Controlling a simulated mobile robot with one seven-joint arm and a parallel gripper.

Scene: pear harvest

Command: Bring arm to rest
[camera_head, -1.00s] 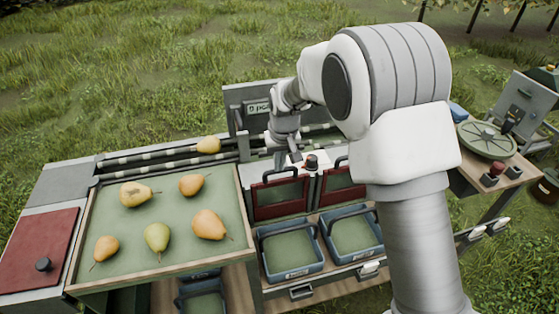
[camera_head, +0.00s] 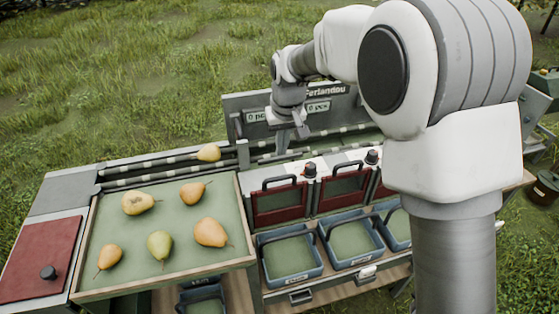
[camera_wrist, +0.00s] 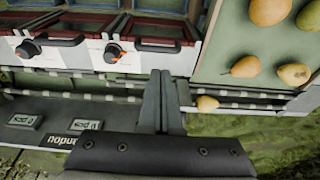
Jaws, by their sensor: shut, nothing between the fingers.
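My gripper (camera_head: 287,140) is shut and empty. In the head view it hangs above the rail section behind the red-framed doors, in front of the grey sign panel (camera_head: 240,108). In the wrist view its two fingers (camera_wrist: 160,90) lie close together with nothing between them. My arm rises on the right of the head view and bends over the station toward the gripper. Several pears lie apart on the green-lined tray (camera_head: 128,280) at the left, including a greenish one (camera_head: 160,245). One more pear (camera_head: 209,153) rests on the rails behind the tray, also seen in the wrist view (camera_wrist: 207,103).
Blue bins (camera_head: 317,271) stand on a wooden shelf below the red-framed doors (camera_head: 279,219). Black knobs (camera_head: 310,170) stick up beside the doors. A red lid (camera_head: 40,250) lies at the far left. Open grass lies behind the station.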

